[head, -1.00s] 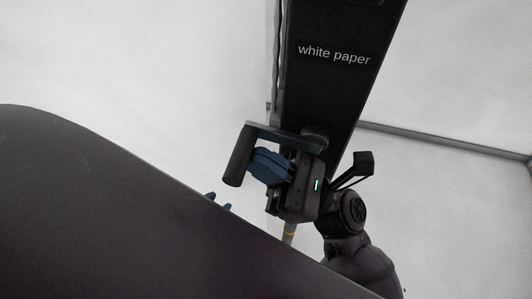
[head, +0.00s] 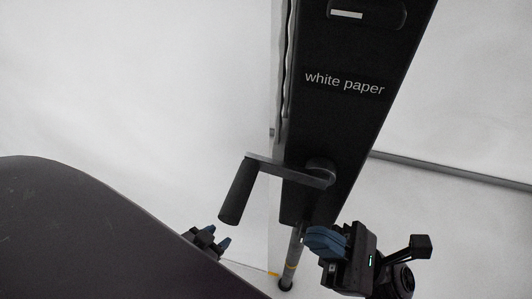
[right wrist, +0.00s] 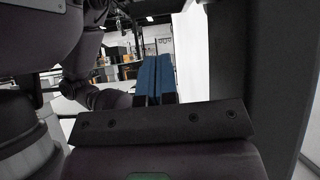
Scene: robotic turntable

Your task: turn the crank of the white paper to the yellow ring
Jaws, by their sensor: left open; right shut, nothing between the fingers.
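The crank (head: 290,172) labelled "white paper" is on a dark post. Its arm points left, and its dark cylindrical handle (head: 237,191) hangs down at the arm's end. My right gripper (head: 318,241) is below and right of the crank, apart from the handle. Its blue fingers (right wrist: 155,78) are shut with nothing between them. My left gripper (head: 216,238) is open and empty, below the handle and apart from it. The dark slab's edge hides part of the left arm.
A dark slab (head: 70,230) with a rounded edge fills the lower left. A white sheet (head: 130,90) hangs behind the post (head: 350,50). A grey horizontal bar (head: 450,170) runs to the right. The space left of the handle looks clear.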

